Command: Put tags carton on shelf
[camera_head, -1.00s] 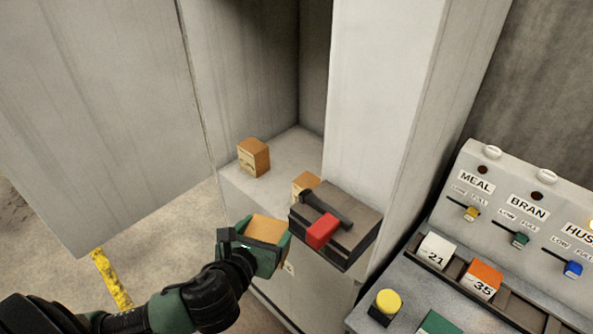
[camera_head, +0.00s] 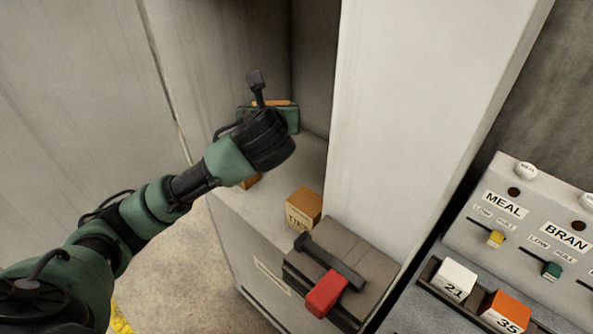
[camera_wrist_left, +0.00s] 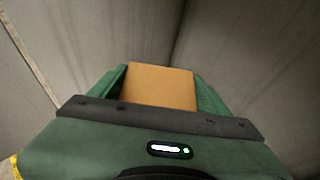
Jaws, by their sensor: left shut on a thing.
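My left gripper (camera_head: 268,108) is shut on a brown carton, held above the shelf near the back corner of the cabinet. In the left wrist view the carton (camera_wrist_left: 160,86) sits between the green fingers (camera_wrist_left: 160,90); its label is not visible. In the head view only a thin orange-brown edge of it shows. The pale shelf (camera_head: 285,170) is below. One carton (camera_head: 304,208) with a partly readable label stands at the shelf's front right. Another carton (camera_head: 251,181) is mostly hidden behind my left forearm. My right gripper is not in view.
A dark box with a red-gripped lever (camera_head: 326,293) juts out in front of the shelf's right side. A pale cabinet panel (camera_head: 420,110) stands right of the shelf. A control console (camera_head: 530,235) with sliders and numbered blocks is at the far right.

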